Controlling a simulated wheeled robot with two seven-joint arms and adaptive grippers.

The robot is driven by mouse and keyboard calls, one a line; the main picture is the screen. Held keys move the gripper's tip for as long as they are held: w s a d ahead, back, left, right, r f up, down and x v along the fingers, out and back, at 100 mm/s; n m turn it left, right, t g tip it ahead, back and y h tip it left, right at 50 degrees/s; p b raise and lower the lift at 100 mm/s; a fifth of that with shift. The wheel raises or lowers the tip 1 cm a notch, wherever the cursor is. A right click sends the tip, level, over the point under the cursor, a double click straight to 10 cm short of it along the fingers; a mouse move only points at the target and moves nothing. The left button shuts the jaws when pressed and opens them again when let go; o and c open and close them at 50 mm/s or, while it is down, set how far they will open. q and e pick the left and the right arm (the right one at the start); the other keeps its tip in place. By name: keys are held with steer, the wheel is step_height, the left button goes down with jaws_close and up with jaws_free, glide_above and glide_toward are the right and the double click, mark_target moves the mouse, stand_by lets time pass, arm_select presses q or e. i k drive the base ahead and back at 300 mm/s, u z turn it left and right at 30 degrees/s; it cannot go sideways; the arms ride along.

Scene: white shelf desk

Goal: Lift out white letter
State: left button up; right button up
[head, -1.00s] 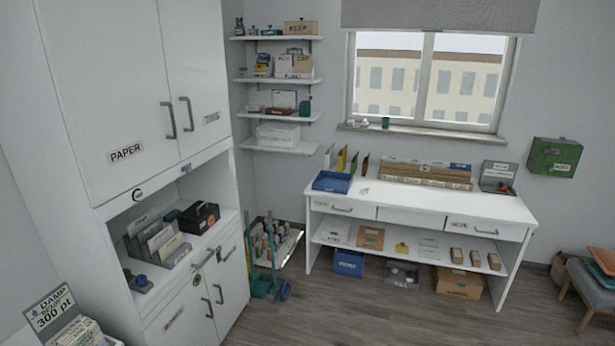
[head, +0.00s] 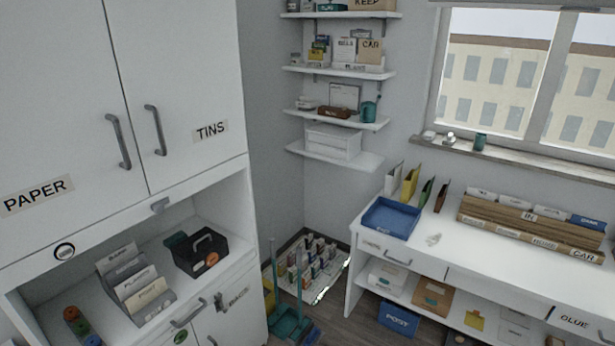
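I cannot single out one white letter. Whitish cards or envelopes stand in a grey stepped rack (head: 138,286) in the cabinet's open niche at the left. Another row of white labelled pieces shows at the wooden sorter (head: 530,228) on the white desk (head: 447,252) at the right. A blue tray (head: 391,218) sits on the desk's left end and looks empty. A small pale item (head: 433,240) lies just right of it. Neither of my grippers is in view.
A black box with a handle (head: 202,252) stands beside the grey rack. Upright folders (head: 410,184) stand behind the blue tray. A broom and dustpan (head: 290,325) stand on the floor between cabinet and desk. Wall shelves (head: 345,120) hang in the corner.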

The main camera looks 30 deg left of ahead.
mark_target(124, 290)
steer(key=u, duration=0.3)
steer(key=i, duration=1.45)
steer(key=u, duration=1.4)
steer(key=i, duration=0.85)
steer(key=u, duration=1.1)
